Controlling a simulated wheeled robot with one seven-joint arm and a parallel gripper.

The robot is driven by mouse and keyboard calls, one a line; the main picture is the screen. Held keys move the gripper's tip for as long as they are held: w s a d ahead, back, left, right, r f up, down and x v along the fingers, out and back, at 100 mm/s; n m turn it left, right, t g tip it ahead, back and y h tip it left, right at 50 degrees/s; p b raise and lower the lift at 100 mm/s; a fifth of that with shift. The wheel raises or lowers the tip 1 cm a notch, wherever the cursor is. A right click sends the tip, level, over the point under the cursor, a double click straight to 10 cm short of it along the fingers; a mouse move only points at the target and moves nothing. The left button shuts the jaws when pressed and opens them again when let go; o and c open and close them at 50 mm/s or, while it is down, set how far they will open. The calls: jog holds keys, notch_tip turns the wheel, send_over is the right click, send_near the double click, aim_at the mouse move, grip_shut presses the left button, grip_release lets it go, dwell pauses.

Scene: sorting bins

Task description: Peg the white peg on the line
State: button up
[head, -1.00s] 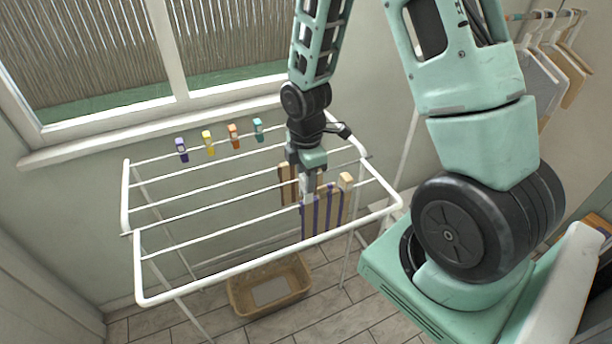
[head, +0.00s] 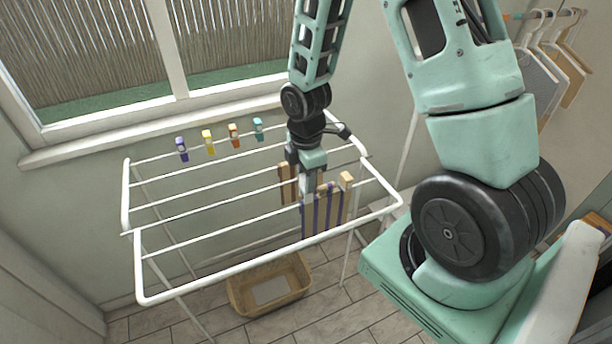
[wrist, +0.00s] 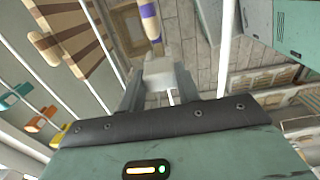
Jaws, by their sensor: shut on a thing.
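The white peg (wrist: 158,72) is between the two fingers of my gripper (wrist: 160,90) in the wrist view. In the head view my gripper (head: 308,192) points down at the right part of the drying rack (head: 228,231), at the upper edge of a purple-and-beige striped cloth (head: 322,217). The cloth hangs over a rack line. My gripper is shut on the peg. The fingers hide part of the peg and the line beneath, so I cannot tell whether the peg touches the line.
Purple (head: 182,150), yellow (head: 208,142), orange (head: 234,136) and teal (head: 258,130) pegs sit along the back line. A brown striped cloth (head: 287,184) hangs behind my gripper. A wicker basket (head: 236,297) stands on the floor below. Hangers (head: 553,38) hang at upper right.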

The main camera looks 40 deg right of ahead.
jog(key=shift+f+b, duration=0.55)
jog(key=shift+f, duration=0.4)
jog(key=shift+f+b, duration=0.65)
jog(key=shift+f, duration=0.55)
dwell(0.7)
jog(key=o, duration=1)
notch_tip(320, 180, up, 18)
jog(key=shift+f, duration=0.25)
jog(key=s+a+f+m+b, duration=0.1)
jog(key=s+a+m, duration=0.1)
jog(key=s+a, duration=0.4)
jog(key=s+a+f+m+b, duration=0.1)
jog(key=s+a+m, duration=0.1)
jog(key=s+a, duration=0.4)
jog(key=s+a+f+m+b, duration=0.1)
jog(key=s+a+m, duration=0.2)
jog(key=a, duration=0.7)
jog(key=shift+s+a+y+b, duration=0.15)
jog(key=shift+s+b, duration=0.05)
jog(key=shift+s, duration=0.5)
jog(key=shift+s+a+y+b, duration=0.15)
jog(key=shift+s+b, duration=0.05)
jog(key=shift+s, duration=0.5)
